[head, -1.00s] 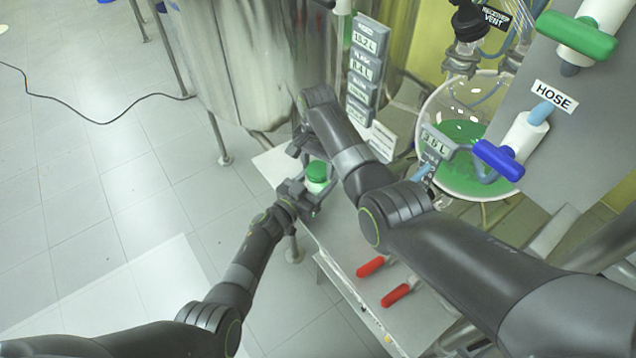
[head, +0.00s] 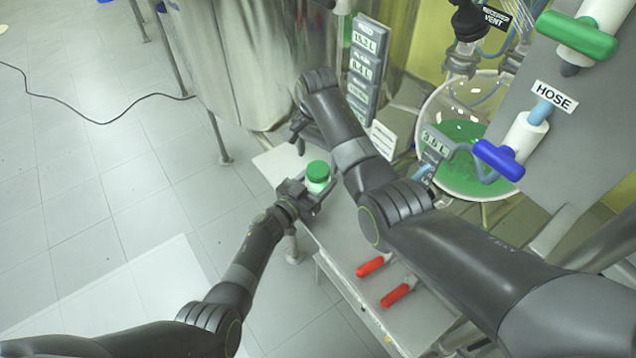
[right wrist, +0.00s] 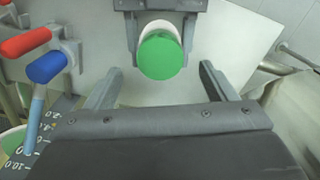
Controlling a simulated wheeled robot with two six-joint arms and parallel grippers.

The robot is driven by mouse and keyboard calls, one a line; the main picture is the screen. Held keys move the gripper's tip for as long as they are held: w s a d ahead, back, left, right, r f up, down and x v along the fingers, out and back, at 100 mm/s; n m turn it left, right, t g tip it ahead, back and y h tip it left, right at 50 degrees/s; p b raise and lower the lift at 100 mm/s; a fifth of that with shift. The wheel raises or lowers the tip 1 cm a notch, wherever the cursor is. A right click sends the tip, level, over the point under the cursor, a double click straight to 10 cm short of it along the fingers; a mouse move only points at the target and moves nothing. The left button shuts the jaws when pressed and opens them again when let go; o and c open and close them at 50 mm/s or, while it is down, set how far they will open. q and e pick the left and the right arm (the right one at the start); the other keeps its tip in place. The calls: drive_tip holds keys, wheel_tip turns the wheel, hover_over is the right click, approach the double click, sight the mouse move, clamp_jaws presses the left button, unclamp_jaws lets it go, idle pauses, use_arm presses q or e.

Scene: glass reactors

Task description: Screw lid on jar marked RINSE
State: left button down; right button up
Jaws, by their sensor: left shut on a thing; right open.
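The jar (head: 316,186) is a small white jar with a green lid (head: 318,171) on top, in the middle of the head view. The lid covers the jar's mouth; I cannot tell how tight it is. My left gripper (head: 312,195) is shut around the jar's body and holds it upright. In the right wrist view the lid (right wrist: 160,56) hides most of the jar (right wrist: 158,27). My right gripper (right wrist: 158,85) is open and empty, with its fingers apart and short of the lid. No RINSE marking is legible on the jar.
A grey bench (head: 340,235) lies under the grippers, with two red handles (head: 395,295) near its front. A steel vessel (head: 255,60) stands behind. A glass flask (head: 460,150) with green liquid and a panel with a HOSE label (head: 552,95) are to the right.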

wheel_tip(320, 180, up, 8)
drive_tip(key=shift+r, duration=0.1)
use_arm(q)
drive_tip(key=shift+c, duration=1.9)
unclamp_jaws()
drive_tip(key=shift+s+a+p, duration=0.3)
drive_tip(key=shift+s+a, duration=0.05)
drive_tip(key=shift+s, duration=0.05)
drive_tip(key=p+v, duration=0.2)
drive_tip(key=v, duration=1.4)
drive_tip(key=shift+s, duration=0.2)
use_arm(e)
wheel_tip(320, 180, up, 3)
